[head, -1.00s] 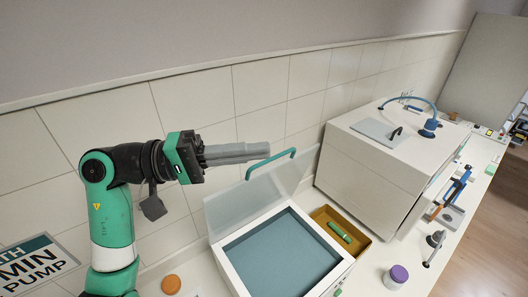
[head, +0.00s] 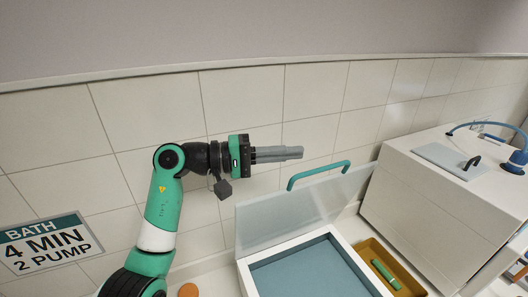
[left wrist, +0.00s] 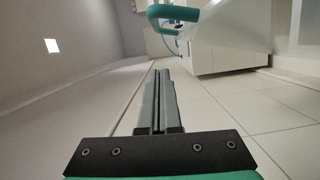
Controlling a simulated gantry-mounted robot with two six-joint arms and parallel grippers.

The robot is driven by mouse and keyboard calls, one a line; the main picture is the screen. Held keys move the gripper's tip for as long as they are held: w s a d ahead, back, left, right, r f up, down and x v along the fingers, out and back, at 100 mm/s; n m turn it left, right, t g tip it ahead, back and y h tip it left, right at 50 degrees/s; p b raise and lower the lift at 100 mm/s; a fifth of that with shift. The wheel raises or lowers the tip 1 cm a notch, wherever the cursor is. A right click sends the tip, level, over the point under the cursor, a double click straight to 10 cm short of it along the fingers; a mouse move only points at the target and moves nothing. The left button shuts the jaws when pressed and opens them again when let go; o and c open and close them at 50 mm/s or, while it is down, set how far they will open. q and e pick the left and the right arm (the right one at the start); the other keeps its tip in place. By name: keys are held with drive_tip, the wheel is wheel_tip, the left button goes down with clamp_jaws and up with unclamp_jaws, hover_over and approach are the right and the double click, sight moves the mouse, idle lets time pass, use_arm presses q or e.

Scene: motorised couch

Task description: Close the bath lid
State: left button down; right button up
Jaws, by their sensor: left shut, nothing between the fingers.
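The bath (head: 245,276) is a white-rimmed square basin with a blue-grey inside, at the bottom middle of the head view. Its translucent lid (head: 300,208) stands raised at the back, tilted up toward the wall. A teal handle (head: 318,171) is on the lid's top edge; it also shows at the top of the left wrist view (left wrist: 172,13). My left gripper (head: 301,153) is shut and empty. In the head view it appears above the lid, just up and left of the handle, apart from it. My right gripper is not in view.
A brown tray (head: 405,277) with a green item stands right of the bath. A large white cabinet (head: 425,205) is further right. A tiled wall (head: 140,112) runs behind, with a bath sign (head: 48,243) at left. An orange disc (head: 188,290) lies left of the bath.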

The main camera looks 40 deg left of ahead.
use_arm(q)
drive_tip(key=d, duration=0.2)
drive_tip(key=s+d, duration=0.1)
drive_tip(key=d, duration=0.1)
drive_tip(key=shift+s+d+f, duration=0.1)
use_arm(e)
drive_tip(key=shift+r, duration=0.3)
use_arm(q)
drive_tip(key=shift+s+d+f, duration=0.1)
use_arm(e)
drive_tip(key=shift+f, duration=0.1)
